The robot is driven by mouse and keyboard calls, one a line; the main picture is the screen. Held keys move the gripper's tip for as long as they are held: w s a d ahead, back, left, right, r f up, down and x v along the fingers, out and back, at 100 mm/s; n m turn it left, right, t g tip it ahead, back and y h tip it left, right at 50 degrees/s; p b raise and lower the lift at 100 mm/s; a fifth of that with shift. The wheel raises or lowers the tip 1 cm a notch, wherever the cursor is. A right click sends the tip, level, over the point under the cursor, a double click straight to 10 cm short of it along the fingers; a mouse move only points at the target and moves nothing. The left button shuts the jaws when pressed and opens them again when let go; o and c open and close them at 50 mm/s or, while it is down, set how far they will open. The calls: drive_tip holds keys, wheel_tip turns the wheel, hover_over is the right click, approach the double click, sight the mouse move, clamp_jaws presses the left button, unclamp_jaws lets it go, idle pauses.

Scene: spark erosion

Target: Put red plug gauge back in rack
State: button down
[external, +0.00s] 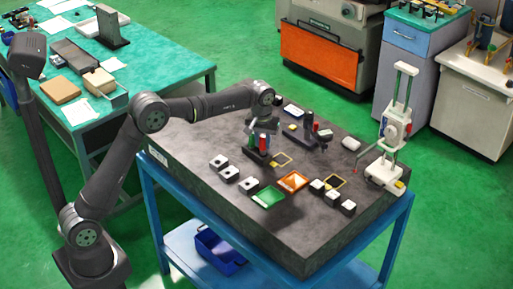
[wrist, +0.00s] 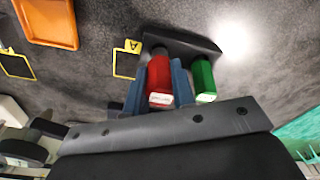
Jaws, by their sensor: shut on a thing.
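The red plug gauge (wrist: 159,70) is upright between the two blue-grey fingers of my gripper (wrist: 160,88), which is shut on it. Its far end meets the black rack (wrist: 184,42) in the wrist view; how deep it sits in a hole is hidden. A green plug gauge (wrist: 204,80) stands in the same rack beside it, just outside my right finger. In the external view my gripper (external: 263,132) is low over the rack (external: 258,157), with the red gauge (external: 263,144) under it.
A green tray (external: 268,197) and an orange tray (external: 293,181) lie in front of the rack on the dark slab (external: 215,205). Several pale blocks (external: 230,173) stand to the left. A dark stand (external: 308,130) is to the right, and a tall height gauge (external: 393,130) is at the right edge.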

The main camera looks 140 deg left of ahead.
drive_tip(key=shift+f, duration=1.2)
idle(0.5)
drive_tip(key=c, duration=1.1)
unclamp_jaws()
drive_tip(key=shift+r, duration=0.1)
drive_tip(key=r, duration=0.5)
drive_tip(key=d+r, duration=0.1)
drive_tip(key=r, duration=1.1)
drive_tip(key=shift+w+d+r, duration=0.1)
drive_tip(key=shift+w+d, duration=0.05)
drive_tip(key=shift+w, duration=0.25)
drive_tip(key=f, duration=0.5)
drive_tip(key=a+f, duration=0.1)
drive_tip(key=f, duration=1.1)
drive_tip(key=shift+s+a+f, duration=0.15)
drive_tip(key=shift+s+f, duration=0.05)
drive_tip(key=shift+s, duration=0.2)
drive_tip(key=shift+r, duration=0.1)
